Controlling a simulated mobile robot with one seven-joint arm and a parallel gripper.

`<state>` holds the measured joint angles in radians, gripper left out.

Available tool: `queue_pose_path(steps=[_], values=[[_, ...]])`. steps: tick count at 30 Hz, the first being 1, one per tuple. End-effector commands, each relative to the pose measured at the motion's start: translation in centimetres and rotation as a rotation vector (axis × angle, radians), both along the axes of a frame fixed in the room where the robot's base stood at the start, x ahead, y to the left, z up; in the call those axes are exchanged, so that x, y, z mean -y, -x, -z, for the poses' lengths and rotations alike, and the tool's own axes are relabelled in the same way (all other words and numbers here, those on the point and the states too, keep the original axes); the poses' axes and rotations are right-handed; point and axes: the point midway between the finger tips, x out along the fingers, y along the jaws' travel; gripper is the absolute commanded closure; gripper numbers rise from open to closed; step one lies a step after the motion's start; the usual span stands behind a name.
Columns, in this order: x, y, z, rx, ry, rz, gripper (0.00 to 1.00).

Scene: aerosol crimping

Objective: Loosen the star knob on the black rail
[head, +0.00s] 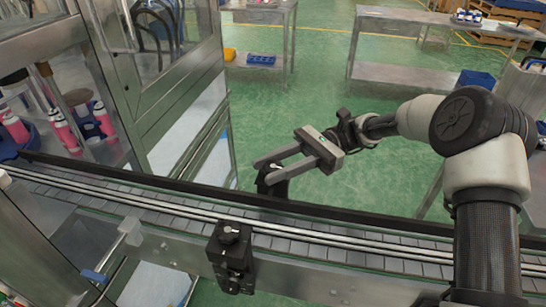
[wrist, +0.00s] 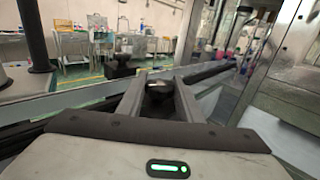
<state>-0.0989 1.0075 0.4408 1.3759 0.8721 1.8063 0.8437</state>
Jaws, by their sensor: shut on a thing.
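The black rail (head: 160,182) runs along the far side of the conveyor. A dark star knob (head: 273,181) on a black clamp block stands at this rail. My gripper (head: 268,172) reaches in from the right, with its two grey fingers at the knob. In the wrist view the knob (wrist: 158,91) sits between the fingers, and the gripper is shut on it. The fingers hide its sides, so its lobes and how far it is turned cannot be told.
A second black clamp with a knob (head: 230,236) is on the conveyor's near side. The slatted conveyor (head: 330,250) crosses the front. A glass-doored machine (head: 165,75) stands at the left, with pink bottles (head: 65,133) inside. Green floor lies clear behind the rail.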

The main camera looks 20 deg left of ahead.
Motion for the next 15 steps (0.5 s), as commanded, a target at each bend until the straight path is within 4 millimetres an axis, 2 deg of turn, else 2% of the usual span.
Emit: queue_pose_path(steps=[6,15], values=[[-0.04,-0.04,-0.04,-0.001,0.000,-0.123,0.90],[0.01,-0.02,0.00,-0.001,0.000,-0.200,0.90]])
